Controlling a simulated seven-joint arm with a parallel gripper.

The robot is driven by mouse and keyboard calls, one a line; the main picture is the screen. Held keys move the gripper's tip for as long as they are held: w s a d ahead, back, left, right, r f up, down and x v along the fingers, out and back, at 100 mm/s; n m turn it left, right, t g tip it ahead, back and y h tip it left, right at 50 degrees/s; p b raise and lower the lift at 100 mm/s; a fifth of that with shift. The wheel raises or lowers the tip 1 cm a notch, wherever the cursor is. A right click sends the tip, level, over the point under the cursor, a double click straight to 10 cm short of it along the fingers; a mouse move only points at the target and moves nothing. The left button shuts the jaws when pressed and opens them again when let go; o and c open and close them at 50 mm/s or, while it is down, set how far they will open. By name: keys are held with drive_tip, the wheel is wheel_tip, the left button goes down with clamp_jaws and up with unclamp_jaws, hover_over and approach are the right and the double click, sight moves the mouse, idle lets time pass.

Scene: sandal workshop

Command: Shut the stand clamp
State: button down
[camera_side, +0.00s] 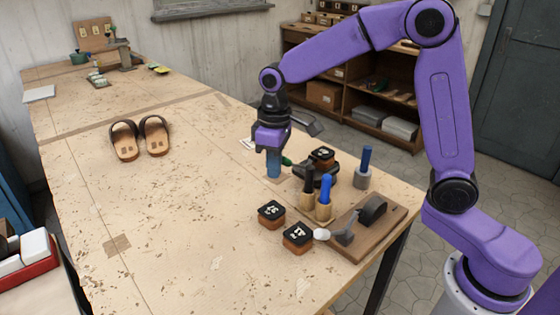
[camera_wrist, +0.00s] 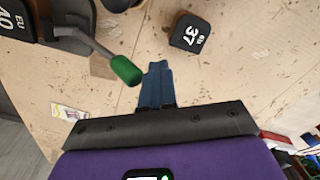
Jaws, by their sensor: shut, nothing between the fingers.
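The stand clamp (camera_side: 331,178) is a dark fixture on the table, right of my gripper, with a size block (camera_side: 321,155) on it. The block, marked 40, also shows in the wrist view (camera_wrist: 14,18). A metal lever (camera_wrist: 92,42) runs out from the clamp to a green handle (camera_wrist: 126,70), which also shows in the side view (camera_side: 287,161). My gripper (camera_side: 273,172) points down low over the table with its blue fingers shut and empty. In the wrist view the fingers (camera_wrist: 156,82) are just right of the green handle; I cannot tell if they touch it.
Tools with black (camera_side: 309,179) and blue (camera_side: 325,187) handles stand in front of the clamp. Two size blocks (camera_side: 271,212) (camera_side: 297,236) and a wooden board (camera_side: 352,250) are nearer.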

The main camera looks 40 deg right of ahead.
sight(286, 161)
drive_tip(key=shift+s+d+f, duration=0.1)
drive_tip(key=shift+d+f, duration=0.1)
drive_tip(key=shift+d, duration=1.25)
drive_tip(key=shift+d+r, duration=0.1)
drive_tip(key=shift+d, duration=0.1)
drive_tip(key=shift+d+r, duration=0.25)
drive_tip(key=shift+d, duration=0.55)
drive_tip(key=shift+a+r, duration=0.35)
drive_tip(key=shift+r, duration=0.35)
drive_tip(key=shift+a+r, duration=0.2)
drive_tip(key=shift+r, duration=0.85)
drive_tip(key=shift+a+r, duration=0.15)
drive_tip(key=shift+r, duration=0.95)
drive_tip(key=shift+a+r, duration=0.2)
drive_tip(key=shift+r, duration=0.85)
drive_tip(key=s+d+f+n, duration=0.2)
drive_tip(key=s+f+n, duration=0.1)
drive_tip(key=s, duration=1.1)
drive_tip(key=s+d+f+n, duration=0.2)
drive_tip(key=s+f, duration=0.3)
drive_tip(key=s, duration=0.9)
drive_tip(key=shift+s+d+f+n, duration=0.15)
drive_tip(key=shift+s+d+n, duration=0.1)
drive_tip(key=shift+n, duration=0.45)
